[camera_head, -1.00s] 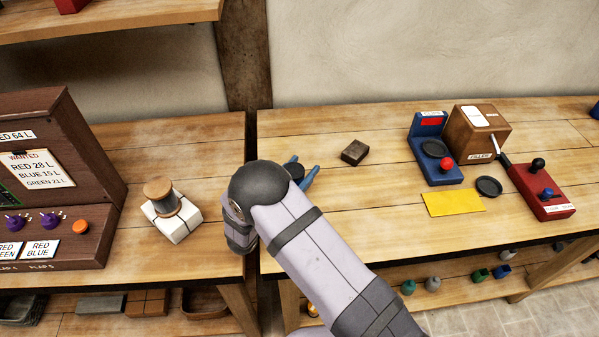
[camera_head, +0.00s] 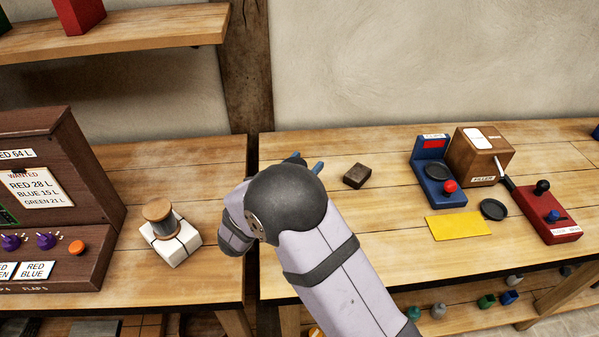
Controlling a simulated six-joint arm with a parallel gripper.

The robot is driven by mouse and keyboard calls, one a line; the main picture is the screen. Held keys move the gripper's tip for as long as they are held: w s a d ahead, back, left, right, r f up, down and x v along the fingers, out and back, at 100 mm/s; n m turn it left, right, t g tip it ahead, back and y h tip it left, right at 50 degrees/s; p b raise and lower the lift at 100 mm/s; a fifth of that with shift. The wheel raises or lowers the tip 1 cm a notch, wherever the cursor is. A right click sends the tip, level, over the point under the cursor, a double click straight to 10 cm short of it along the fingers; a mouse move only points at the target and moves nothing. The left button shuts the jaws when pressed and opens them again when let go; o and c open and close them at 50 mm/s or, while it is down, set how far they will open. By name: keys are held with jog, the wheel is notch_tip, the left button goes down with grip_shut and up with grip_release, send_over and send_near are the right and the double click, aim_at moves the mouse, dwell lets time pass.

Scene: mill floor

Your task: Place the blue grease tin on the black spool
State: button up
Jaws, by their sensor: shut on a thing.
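My gripper (camera_head: 307,163) is mostly hidden behind my arm; only its blue fingertips show above the dark joint. It is shut on a small dark thing (camera_head: 296,158), of which only a sliver shows; I cannot tell whether this is the blue grease tin. A spool (camera_head: 162,224) with wooden ends and a dark grey winding stands upright on a white block (camera_head: 178,248) on the left bench. It is the only spool I see, to the left of my gripper.
A dark brown block (camera_head: 357,175) lies right of my gripper. Farther right are a blue device (camera_head: 436,185), a filler box (camera_head: 478,158), a yellow sheet (camera_head: 459,226), a black dish (camera_head: 493,209) and a red lever device (camera_head: 545,216). A brown control panel (camera_head: 60,215) stands left. A gap separates the benches.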

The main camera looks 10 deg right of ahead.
jog(key=s+a+r+n+t+y, duration=0.1)
jog(key=s+a+r+n+y, duration=0.15)
jog(key=a+r, duration=0.45)
jog(key=s+a+r+n+t+y+b, duration=0.1)
jog(key=a+r+n+t+y, duration=0.2)
jog(key=a, duration=0.9)
jog(key=s+a+r+n+y, duration=0.2)
jog(key=a+r+y, duration=0.3)
jog(key=a, duration=0.4)
jog(key=a+n+y, duration=0.2)
jog(key=a+y, duration=0.2)
jog(key=a, duration=0.3)
notch_tip(320, 180, down, 10)
jog(key=p, duration=0.2)
jog(key=shift+w+a+f+g, duration=0.15)
jog(key=shift+w+f+g, duration=0.05)
jog(key=shift+f+g, duration=0.1)
jog(key=shift+f, duration=0.1)
jog(key=o, duration=1.3)
jog(key=shift+f, duration=0.1)
